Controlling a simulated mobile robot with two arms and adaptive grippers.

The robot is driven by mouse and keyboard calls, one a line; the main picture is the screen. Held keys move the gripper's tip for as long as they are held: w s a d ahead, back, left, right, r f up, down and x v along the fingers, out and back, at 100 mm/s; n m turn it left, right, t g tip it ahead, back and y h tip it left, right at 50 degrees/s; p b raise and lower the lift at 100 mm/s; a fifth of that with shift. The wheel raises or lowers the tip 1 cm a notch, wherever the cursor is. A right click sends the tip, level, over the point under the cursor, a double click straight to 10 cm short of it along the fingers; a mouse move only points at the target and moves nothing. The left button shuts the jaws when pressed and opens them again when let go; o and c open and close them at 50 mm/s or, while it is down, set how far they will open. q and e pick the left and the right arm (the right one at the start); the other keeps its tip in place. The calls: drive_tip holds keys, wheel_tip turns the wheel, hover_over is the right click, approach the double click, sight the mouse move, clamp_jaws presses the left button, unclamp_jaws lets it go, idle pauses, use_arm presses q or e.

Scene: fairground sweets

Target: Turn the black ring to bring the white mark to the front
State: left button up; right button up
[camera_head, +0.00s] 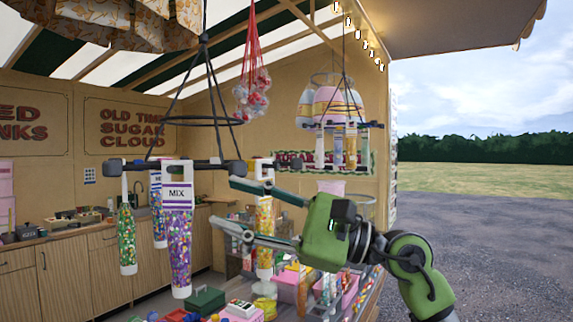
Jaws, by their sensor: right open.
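The black ring (140,167) hangs on dark rods from a hook at centre left, seen nearly edge-on, with dark knobs along it. Clear tubes of coloured sweets hang from it, including a purple-and-white "MIX" tube (179,245) at the front, a green one (127,238) at left and a yellow one (264,235) at right. I cannot pick out the white mark on the ring for certain. My right gripper (228,203) is open, its fingers pointing left, just below the ring's right end and beside the yellow tube. I cannot tell whether it touches. My left gripper is out of view.
A thinner black hoop (200,122) joins the rods above the ring. A second hanging rack of tubes (350,145) and a red net bag (252,95) hang behind. Below are a green box (206,300) and pink sweet bins (287,288). A wooden counter (60,270) lines the left.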

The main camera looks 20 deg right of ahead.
sight(245, 168)
drive_tip(key=d+r+n+t+h, duration=0.3)
drive_tip(key=d+r+n+h, duration=0.15)
drive_tip(key=d+h, duration=0.3)
drive_tip(key=shift+m+y, duration=0.35)
drive_tip(key=shift+m, duration=0.1)
drive_tip(key=p+x, duration=0.1)
drive_tip(key=x, duration=0.1)
drive_tip(key=p+x, duration=0.1)
drive_tip(key=x, duration=0.2)
drive_tip(key=p+x, duration=0.1)
drive_tip(key=x, duration=0.1)
drive_tip(key=shift+w+a+r, duration=0.15)
drive_tip(key=shift+a+r, duration=0.1)
drive_tip(key=shift+r, duration=0.15)
drive_tip(key=shift+p+x, duration=0.45)
drive_tip(key=shift+x, duration=0.45)
drive_tip(key=shift+f, duration=0.1)
drive_tip(key=c, duration=0.8)
drive_tip(key=shift+d, duration=0.1)
